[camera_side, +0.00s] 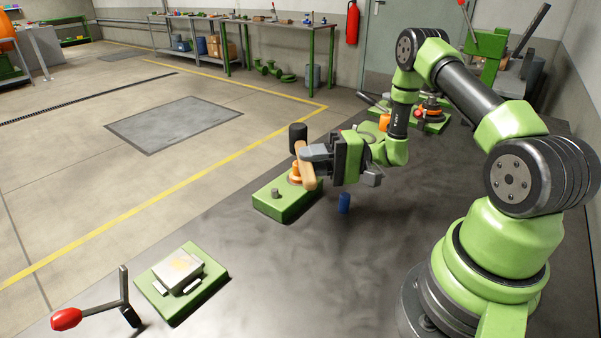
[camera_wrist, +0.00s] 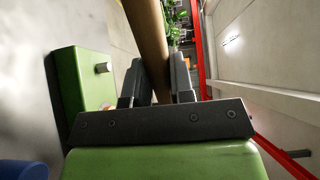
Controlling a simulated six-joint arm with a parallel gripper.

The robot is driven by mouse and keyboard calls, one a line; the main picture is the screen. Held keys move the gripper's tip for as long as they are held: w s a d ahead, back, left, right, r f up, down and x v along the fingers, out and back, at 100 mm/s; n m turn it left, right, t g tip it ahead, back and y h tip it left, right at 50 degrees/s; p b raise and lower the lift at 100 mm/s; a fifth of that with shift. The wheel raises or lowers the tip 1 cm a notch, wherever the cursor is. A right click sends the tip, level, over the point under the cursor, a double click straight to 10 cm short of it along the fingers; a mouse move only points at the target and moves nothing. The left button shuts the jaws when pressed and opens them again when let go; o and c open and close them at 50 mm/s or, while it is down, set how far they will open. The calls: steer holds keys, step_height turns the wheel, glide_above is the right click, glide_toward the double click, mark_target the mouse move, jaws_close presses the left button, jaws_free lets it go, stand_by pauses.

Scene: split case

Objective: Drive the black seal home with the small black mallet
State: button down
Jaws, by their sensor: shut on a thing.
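My gripper (camera_side: 318,155) is shut on the wooden handle of the small black mallet. In the side view the mallet's black head (camera_side: 298,132) is up and the handle points down, slightly tilted. The mallet is over or beside a green block (camera_side: 285,206), which bears an orange part (camera_side: 295,173) and a short grey peg (camera_side: 275,192). In the wrist view the handle (camera_wrist: 148,35) runs up between the fingers (camera_wrist: 157,80), and the green block (camera_wrist: 80,90) with its peg is at left. I cannot make out the black seal; the handle and gripper hide part of the block.
A blue cylinder (camera_side: 344,203) stands on the dark table below my gripper. A green plate (camera_side: 205,288) with a pale block is at front left, near a red-handled lever (camera_side: 67,319). More green fixtures (camera_side: 425,118) stand behind. The table middle is clear.

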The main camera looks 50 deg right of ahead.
step_height(320, 180, up, 4)
steer(key=shift+r, duration=0.2)
steer(key=shift+r, duration=1.5)
steer(key=c, duration=1.7)
jaws_free()
jaws_close()
steer(key=s+a+r+n+g+y, duration=0.1)
steer(key=a, duration=0.5)
steer(key=shift+s+r+n+g, duration=0.25)
steer(key=shift+s+n+g, duration=0.05)
steer(key=shift+s, duration=0.05)
